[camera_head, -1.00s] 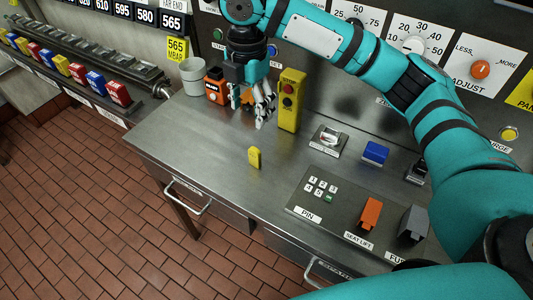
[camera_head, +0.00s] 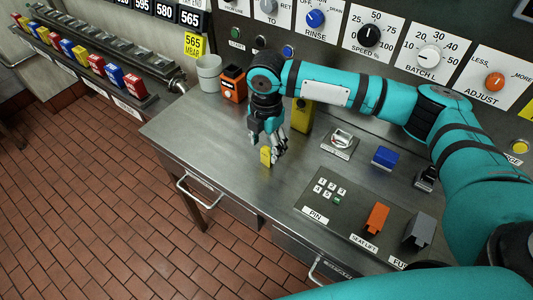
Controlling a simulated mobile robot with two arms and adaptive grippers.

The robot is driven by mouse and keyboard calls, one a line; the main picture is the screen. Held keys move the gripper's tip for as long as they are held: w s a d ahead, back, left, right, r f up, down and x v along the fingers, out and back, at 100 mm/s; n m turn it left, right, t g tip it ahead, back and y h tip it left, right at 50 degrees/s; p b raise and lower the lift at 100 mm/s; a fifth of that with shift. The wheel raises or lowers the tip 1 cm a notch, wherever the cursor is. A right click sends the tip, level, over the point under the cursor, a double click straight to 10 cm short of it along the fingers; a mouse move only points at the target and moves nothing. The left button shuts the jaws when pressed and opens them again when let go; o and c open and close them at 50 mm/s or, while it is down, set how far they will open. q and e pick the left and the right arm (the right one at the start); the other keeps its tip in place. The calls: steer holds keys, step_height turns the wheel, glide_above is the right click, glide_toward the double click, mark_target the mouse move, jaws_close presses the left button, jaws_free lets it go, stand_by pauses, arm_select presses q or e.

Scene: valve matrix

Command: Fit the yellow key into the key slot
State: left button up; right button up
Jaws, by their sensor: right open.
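The small yellow key (camera_head: 265,157) stands upright on the steel counter, near its front edge. My right gripper (camera_head: 272,153) points down at the key with its fingers open, close beside and behind it. I cannot tell whether the fingers touch the key. I cannot surely make out the key slot. A silver plate with a raised fitting (camera_head: 341,139) is on the counter to the right, its label too small to read. My left gripper is not in view.
A yellow button box (camera_head: 302,119) stands behind my right arm, partly hidden. An orange box (camera_head: 233,86) and a grey cup (camera_head: 208,73) are at the back left. A PIN keypad (camera_head: 329,190), a blue block (camera_head: 385,157) and an orange pedal (camera_head: 377,218) are right. The counter's left front is clear.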

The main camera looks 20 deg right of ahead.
mark_target(267, 148)
steer(key=shift+w+f, duration=0.1)
steer(key=shift+f, duration=1.7)
steer(key=c, duration=1.1)
